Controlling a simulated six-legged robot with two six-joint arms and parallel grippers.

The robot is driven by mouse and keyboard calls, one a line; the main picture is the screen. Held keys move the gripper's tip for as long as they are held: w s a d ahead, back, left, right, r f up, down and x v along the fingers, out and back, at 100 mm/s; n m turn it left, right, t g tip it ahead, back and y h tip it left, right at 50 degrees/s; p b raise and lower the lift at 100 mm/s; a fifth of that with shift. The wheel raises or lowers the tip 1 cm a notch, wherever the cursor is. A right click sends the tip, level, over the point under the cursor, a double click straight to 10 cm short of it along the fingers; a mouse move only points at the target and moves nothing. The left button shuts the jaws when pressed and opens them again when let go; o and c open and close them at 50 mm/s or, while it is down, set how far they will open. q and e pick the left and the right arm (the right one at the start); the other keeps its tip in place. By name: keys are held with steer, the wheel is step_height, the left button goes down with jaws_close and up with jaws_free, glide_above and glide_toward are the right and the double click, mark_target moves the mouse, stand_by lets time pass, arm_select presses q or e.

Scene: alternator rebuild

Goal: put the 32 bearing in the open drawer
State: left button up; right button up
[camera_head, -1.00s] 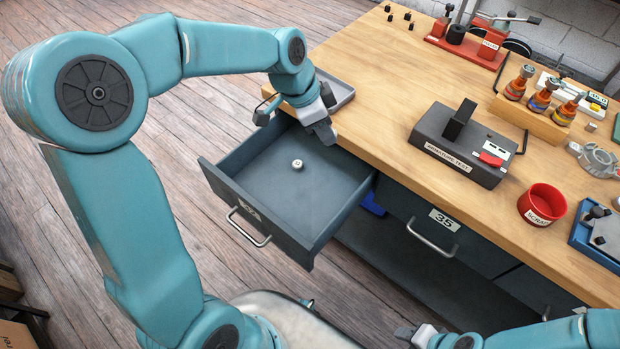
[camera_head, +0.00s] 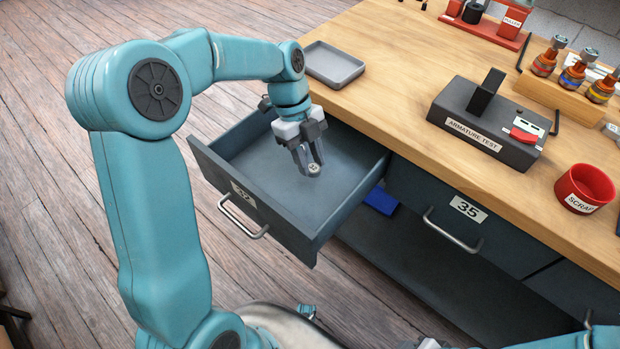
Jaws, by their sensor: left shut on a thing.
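The open drawer (camera_head: 222,203) hangs out of the bench front at centre, with a grey floor and a label too oblique to read surely. My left gripper (camera_head: 312,166) reaches down into the drawer's space from above, shut on a small, round, pale bearing (camera_head: 314,169) at its fingertips. The bearing is seen over the drawer floor; I cannot tell whether it touches it, nor read a number on it. Part of my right gripper (camera_head: 430,343) shows at the bottom edge, mostly cut off; its jaws cannot be made out.
A shallow grey tray (camera_head: 334,65) lies on the wooden bench near its left edge. The armature tester (camera_head: 487,130) and red scrap cup (camera_head: 584,188) stand to the right. A shut drawer labelled 35 (camera_head: 470,225) is beside the open one. A blue object (camera_head: 381,200) lies below.

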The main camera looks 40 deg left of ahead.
mark_target(314, 191)
arm_select(q)
step_height(314, 191, down, 7)
steer(key=shift+f+b, duration=0.1)
steer(key=shift+b, duration=0.3)
steer(key=o, duration=1)
steer(key=shift+o, duration=0.2)
steer(key=shift+w+r, duration=0.1)
steer(key=shift+r, duration=0.15)
steer(key=p+v, duration=0.2)
steer(key=v, duration=0.9)
steer(key=shift+a+r, duration=0.2)
steer(key=shift+r, duration=0.15)
